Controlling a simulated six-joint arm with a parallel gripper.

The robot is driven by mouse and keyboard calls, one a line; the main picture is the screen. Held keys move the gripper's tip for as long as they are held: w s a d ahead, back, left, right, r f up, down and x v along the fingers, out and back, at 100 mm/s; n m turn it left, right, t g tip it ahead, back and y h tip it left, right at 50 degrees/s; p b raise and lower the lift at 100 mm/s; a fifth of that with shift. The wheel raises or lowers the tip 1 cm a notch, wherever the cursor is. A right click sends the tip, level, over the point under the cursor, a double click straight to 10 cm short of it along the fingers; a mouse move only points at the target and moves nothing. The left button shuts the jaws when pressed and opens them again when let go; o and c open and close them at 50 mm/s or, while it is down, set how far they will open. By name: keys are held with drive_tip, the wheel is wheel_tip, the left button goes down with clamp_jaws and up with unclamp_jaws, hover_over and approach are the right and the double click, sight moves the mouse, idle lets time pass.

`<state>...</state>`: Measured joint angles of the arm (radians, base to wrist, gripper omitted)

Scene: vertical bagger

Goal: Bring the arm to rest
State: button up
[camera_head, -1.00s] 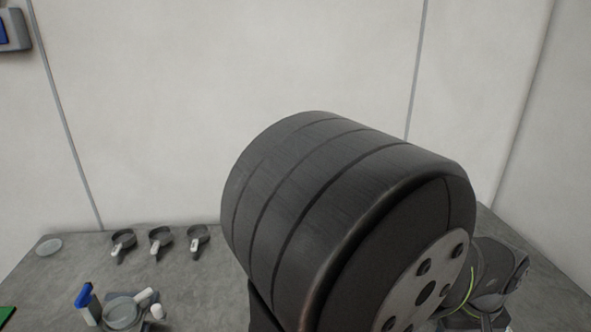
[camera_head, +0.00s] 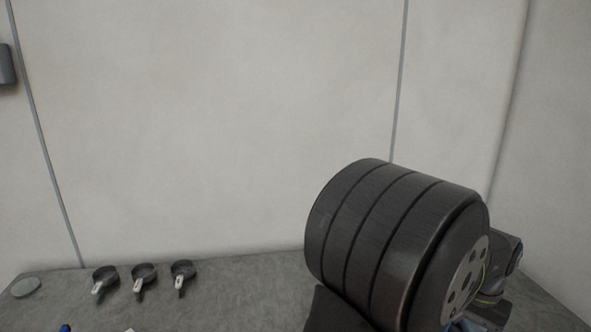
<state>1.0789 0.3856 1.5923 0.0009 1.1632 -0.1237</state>
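The big dark ribbed cylinder at the right of the head view is a link of my own arm. Smaller parts of my arm show behind it at the right edge of the bench. My gripper's fingers cannot be made out, so its state does not show.
A grey bench (camera_head: 235,290) runs along the wall. Three dark scoops with pale handles stand at its back left: a left one (camera_head: 106,274), a middle one (camera_head: 145,272) and a right one (camera_head: 184,268). A round disc (camera_head: 26,287) lies at the far left. Bare bench lies right of the scoops.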

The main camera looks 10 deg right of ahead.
drive_tip(key=w+d+m, duration=0.5)
drive_tip(key=m, duration=0.1)
drive_tip(key=shift+w+r+m, duration=0.15)
drive_tip(key=shift+r+m, duration=0.25)
drive_tip(key=shift+r, duration=0.05)
drive_tip(key=shift+a, duration=0.1)
drive_tip(key=s+a+f+n, duration=0.1)
drive_tip(key=s+a+n, duration=0.6)
drive_tip(key=n, duration=0.2)
drive_tip(key=shift+s+f+n, duration=0.2)
drive_tip(key=shift+f+n, duration=0.05)
drive_tip(key=shift+n, duration=0.05)
idle(0.6)
